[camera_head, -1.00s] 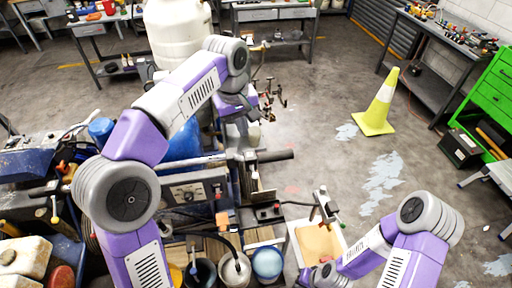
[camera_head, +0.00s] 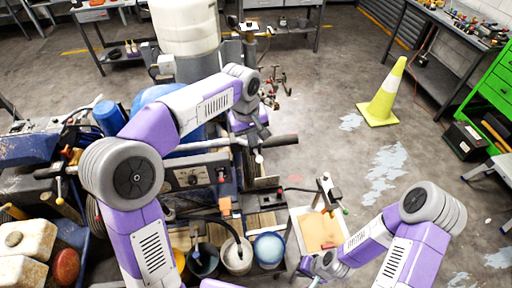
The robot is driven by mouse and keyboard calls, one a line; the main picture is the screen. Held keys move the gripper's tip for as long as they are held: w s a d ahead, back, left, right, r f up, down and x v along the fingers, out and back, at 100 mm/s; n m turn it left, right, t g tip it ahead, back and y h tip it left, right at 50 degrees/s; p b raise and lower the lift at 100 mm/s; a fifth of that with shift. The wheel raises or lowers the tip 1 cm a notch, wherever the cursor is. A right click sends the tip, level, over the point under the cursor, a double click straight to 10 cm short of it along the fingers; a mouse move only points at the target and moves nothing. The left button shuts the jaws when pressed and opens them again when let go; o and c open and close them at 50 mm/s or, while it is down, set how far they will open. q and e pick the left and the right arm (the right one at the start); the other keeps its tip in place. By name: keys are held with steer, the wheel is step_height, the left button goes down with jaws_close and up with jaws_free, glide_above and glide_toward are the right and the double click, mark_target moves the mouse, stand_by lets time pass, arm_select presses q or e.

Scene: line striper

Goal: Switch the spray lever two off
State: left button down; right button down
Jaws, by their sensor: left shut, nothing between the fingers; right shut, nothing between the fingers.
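The line striper (camera_head: 190,178) fills the left and middle of the view, with a dark control panel, bars and hoses. Small levers with coloured knobs show on it, such as a yellow-tipped one (camera_head: 58,172) at the left. I cannot tell which is spray lever two. My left gripper (camera_head: 260,146) reaches over the machine near a dark handle grip (camera_head: 284,140); its fingers are small and partly hidden by the arm, and no held object shows. My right gripper (camera_head: 316,272) is low in the middle, beside a pale box, and appears empty.
Buckets (camera_head: 268,250) stand at the machine's near side. A pale open box (camera_head: 295,232) with an upright fitting (camera_head: 326,192) is on the right. A yellow cone (camera_head: 382,96) stands on open floor. A white tank (camera_head: 185,28) rises behind the machine.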

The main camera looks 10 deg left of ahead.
mark_target(258, 156)
arm_select(q)
steer(key=shift+s+d+f, duration=0.65)
steer(key=shift+s+f, duration=0.25)
steer(key=shift+f, duration=0.05)
arm_select(e)
steer(key=shift+f, duration=0.15)
